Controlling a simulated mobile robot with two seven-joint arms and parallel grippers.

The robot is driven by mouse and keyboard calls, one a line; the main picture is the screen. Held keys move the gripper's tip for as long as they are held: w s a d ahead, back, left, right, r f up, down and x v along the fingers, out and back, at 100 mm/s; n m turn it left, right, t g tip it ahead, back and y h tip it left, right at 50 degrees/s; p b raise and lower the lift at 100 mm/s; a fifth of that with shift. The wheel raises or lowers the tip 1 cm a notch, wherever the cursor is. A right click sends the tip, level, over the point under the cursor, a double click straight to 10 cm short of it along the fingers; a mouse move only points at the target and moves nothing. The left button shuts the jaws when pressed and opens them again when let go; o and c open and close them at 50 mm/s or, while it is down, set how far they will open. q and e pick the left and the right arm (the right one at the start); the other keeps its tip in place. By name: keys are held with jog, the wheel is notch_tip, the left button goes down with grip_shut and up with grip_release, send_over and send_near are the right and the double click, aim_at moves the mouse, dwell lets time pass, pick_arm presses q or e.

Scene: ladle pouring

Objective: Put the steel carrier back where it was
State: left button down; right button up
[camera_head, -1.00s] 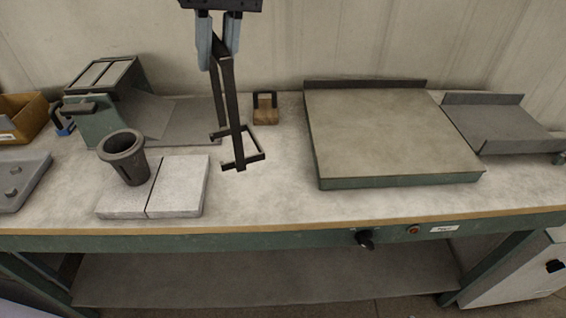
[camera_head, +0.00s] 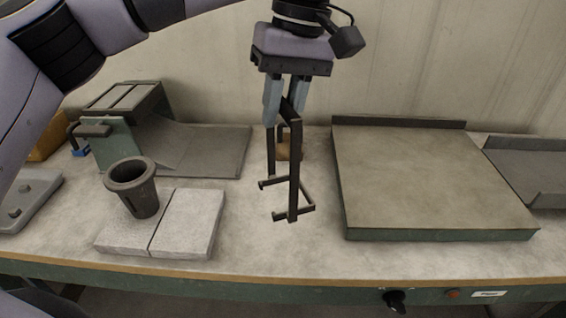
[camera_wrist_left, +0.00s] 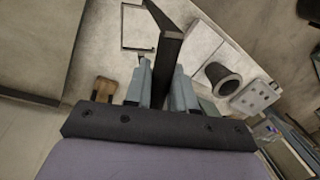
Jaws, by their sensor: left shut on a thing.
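The steel carrier (camera_head: 294,170) is a dark frame of flat bars with an open, hooked foot at its lower end. My left gripper (camera_head: 285,100) is shut on its top and holds it hanging upright. Its foot appears just above the bare bench top, between the pale slabs and the large plate; I cannot tell whether it touches. In the left wrist view the carrier (camera_wrist_left: 170,45) runs away from between the fingers (camera_wrist_left: 160,85). My right gripper is not in view.
A dark crucible (camera_head: 134,190) stands on two pale slabs (camera_head: 190,225) at left. Behind is a green stand with a ramp (camera_head: 205,150). A wooden block (camera_head: 291,150) is partly hidden behind the carrier. A large raised plate (camera_head: 425,180) stands at right. Bench between is clear.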

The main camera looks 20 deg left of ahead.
pick_arm(q)
notch_tip(320, 180, down, 8)
jog(key=shift+r, duration=0.15)
dwell(0.3)
jog(key=shift+f, duration=0.2)
jog(key=c, duration=0.9)
grip_release()
jog(key=shift+c, duration=0.2)
notch_tip(320, 180, up, 12)
jog(key=w+d+p, duration=0.1)
jog(key=d, duration=0.1)
jog(key=shift+w, duration=0.2)
jog(key=shift+s, duration=0.1)
